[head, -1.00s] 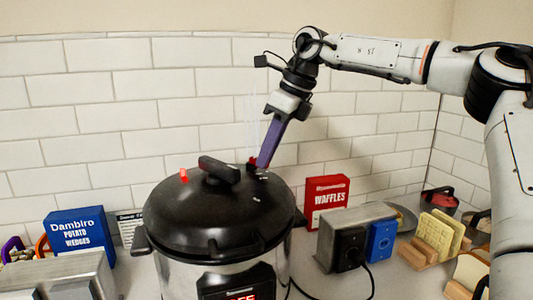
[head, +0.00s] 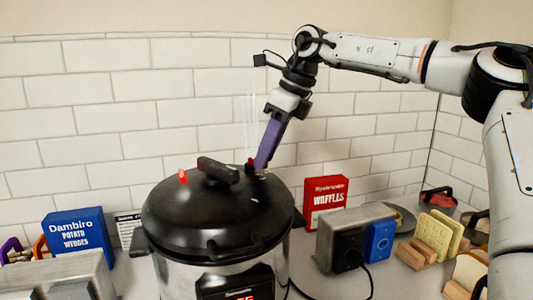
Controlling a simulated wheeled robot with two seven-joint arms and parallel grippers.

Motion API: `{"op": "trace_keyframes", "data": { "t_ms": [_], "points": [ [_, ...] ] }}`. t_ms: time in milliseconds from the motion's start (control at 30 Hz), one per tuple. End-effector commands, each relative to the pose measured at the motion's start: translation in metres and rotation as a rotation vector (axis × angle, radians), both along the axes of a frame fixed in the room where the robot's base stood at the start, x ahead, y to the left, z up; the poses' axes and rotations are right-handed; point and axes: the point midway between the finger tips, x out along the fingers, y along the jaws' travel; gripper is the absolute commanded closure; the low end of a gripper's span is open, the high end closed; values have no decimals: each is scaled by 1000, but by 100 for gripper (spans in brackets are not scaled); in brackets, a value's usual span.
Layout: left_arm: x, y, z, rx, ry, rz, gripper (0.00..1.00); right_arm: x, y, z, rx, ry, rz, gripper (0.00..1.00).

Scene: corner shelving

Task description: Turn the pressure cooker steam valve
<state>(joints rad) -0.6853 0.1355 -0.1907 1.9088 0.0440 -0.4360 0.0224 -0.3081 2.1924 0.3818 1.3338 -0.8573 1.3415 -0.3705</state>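The pressure cooker (head: 215,222) stands on the counter with its black lid on and a dark handle (head: 218,170) on top. A small red and black part, seemingly the steam valve (head: 250,163), sits at the back right of the lid. Thin white streaks like steam rise above it. My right gripper (head: 262,165) points down from the upper right, its purple fingers at the valve, apparently touching it. The fingers overlap in this view, so their gap is hidden. My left gripper is not in view.
A red pin (head: 183,177) stands on the lid's left. A blue potato wedges box (head: 78,235) is at left, a red waffles box (head: 326,203) right behind the cooker. A metal toaster (head: 350,236) and bread racks (head: 436,242) stand right. A tiled wall (head: 110,115) closes the back.

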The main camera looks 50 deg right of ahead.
Motion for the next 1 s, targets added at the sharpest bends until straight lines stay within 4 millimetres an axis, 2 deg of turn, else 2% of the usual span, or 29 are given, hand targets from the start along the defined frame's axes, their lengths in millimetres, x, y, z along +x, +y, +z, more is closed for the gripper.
{"op": "trace_keyframes", "data": {
  "t_ms": [300,500,700,1000],
  "points": [
    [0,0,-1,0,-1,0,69,-19,-8,54,-2,-4,-2,70],
    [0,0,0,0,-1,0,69,-31,-13,82,-1,-3,-2,70],
    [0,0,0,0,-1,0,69,-35,-14,92,0,0,1,70],
    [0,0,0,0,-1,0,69,-35,-14,92,0,0,1,70]
  ]
}}
